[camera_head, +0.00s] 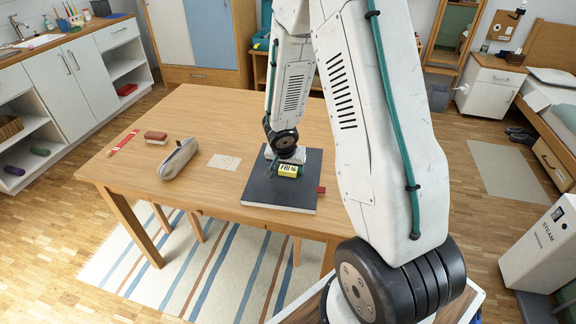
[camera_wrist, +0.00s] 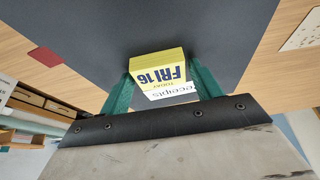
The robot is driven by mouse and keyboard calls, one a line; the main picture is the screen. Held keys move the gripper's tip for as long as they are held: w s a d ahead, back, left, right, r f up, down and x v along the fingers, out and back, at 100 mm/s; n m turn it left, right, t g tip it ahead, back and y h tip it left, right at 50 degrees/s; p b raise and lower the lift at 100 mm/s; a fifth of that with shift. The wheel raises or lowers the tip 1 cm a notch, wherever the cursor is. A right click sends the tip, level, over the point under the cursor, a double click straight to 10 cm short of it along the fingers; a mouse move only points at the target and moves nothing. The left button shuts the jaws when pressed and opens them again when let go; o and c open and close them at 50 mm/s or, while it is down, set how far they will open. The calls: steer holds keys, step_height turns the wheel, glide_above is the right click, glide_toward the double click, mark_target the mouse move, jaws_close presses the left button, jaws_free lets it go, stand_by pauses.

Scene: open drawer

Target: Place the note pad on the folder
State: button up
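The note pad (camera_head: 288,170) is a small yellow block marked "FRI 16"; it also shows in the wrist view (camera_wrist: 158,68). The folder (camera_head: 265,195) is a flat dark grey rectangle on the table, and its surface fills the wrist view (camera_wrist: 215,35) behind the pad. A white label reading "receipts" lies on it, partly covered by the pad. My gripper (camera_wrist: 158,75) has green fingers against both sides of the pad, shut on it, over the folder. I cannot tell whether the pad's underside touches the folder.
The wooden table (camera_head: 200,110) also holds a grey pencil case (camera_head: 179,159), a brown eraser-like block (camera_head: 156,136), a red strip (camera_head: 123,142) and a cream card (camera_head: 224,162). A red tab (camera_head: 321,190) sticks out at the folder's right edge.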

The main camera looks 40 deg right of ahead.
steer(key=shift+o, duration=0.5)
steer(key=shift+r, duration=0.1)
steer(key=shift+r, duration=0.15)
steer(key=s+a+r+n, duration=0.1)
steer(key=s+a+r, duration=0.25)
steer(key=r, duration=0.45)
steer(key=s+a+r+n, duration=0.2)
steer(key=s+r, duration=0.3)
steer(key=r, duration=0.3)
steer(key=s+a+r+n, duration=0.1)
steer(key=s+a+r, duration=0.25)
steer(key=r, duration=0.45)
steer(key=s+a+r+n+y, duration=0.1)
steer(key=s+a+r+n, duration=0.2)
steer(key=s, duration=0.4)
steer(key=s+a+r+n+g+y, duration=0.1)
steer(key=s+a+r+n+y, duration=0.1)
steer(key=s, duration=0.6)
steer(key=a+r+n, duration=0.1)
steer(key=a, duration=0.1)
steer(key=shift+a+g, duration=0.3)
